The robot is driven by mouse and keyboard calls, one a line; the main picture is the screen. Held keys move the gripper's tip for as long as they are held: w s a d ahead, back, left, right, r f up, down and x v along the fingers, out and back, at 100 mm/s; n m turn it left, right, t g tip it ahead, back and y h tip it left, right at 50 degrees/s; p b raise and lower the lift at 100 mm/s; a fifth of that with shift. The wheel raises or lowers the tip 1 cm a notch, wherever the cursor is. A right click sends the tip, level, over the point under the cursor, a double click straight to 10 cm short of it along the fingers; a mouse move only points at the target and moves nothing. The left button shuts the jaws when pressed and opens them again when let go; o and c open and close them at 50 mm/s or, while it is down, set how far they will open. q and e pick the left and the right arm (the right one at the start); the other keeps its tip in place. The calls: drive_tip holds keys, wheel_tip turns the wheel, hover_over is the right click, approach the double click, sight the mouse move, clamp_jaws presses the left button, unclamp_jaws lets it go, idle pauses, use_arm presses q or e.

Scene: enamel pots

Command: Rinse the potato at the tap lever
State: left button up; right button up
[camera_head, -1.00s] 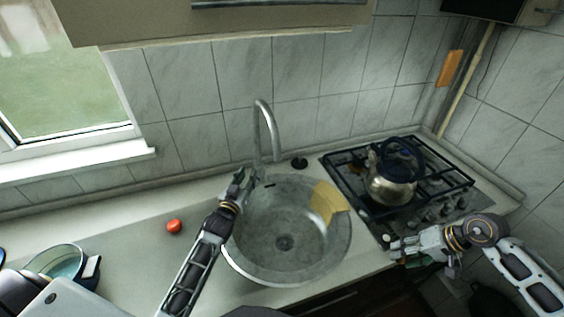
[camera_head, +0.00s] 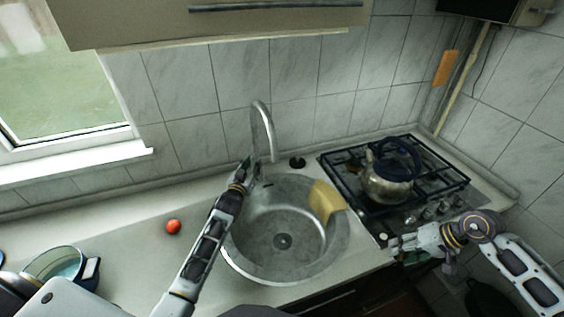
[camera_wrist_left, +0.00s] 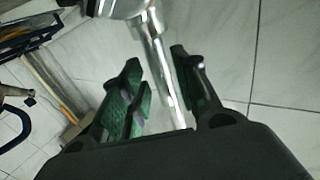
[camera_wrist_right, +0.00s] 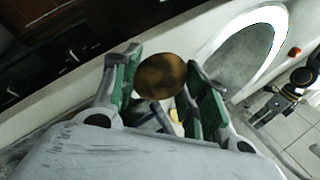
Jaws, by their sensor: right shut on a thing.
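The chrome tap (camera_head: 267,128) stands at the back of the round sink (camera_head: 283,241). My left gripper (camera_head: 248,168) is at the tap's base, on its left side. In the left wrist view its fingers (camera_wrist_left: 160,85) are apart, with a slim chrome lever (camera_wrist_left: 166,75) showing between them; I cannot tell whether they touch it. My right gripper (camera_head: 397,244) is at the counter's front edge, right of the sink. In the right wrist view it is shut on the brown potato (camera_wrist_right: 160,76). The potato is not clearly visible in the head view.
A yellow cloth (camera_head: 324,200) hangs over the sink's right rim. A kettle (camera_head: 388,182) stands on the gas hob (camera_head: 438,187) at the right. A red tomato (camera_head: 173,227) and a glass pot (camera_head: 56,263) are on the counter at the left. The sink bowl looks empty.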

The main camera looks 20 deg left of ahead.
use_arm(q)
drive_tip(key=shift+w, duration=0.3)
drive_tip(key=shift+c, duration=0.4)
clamp_jaws()
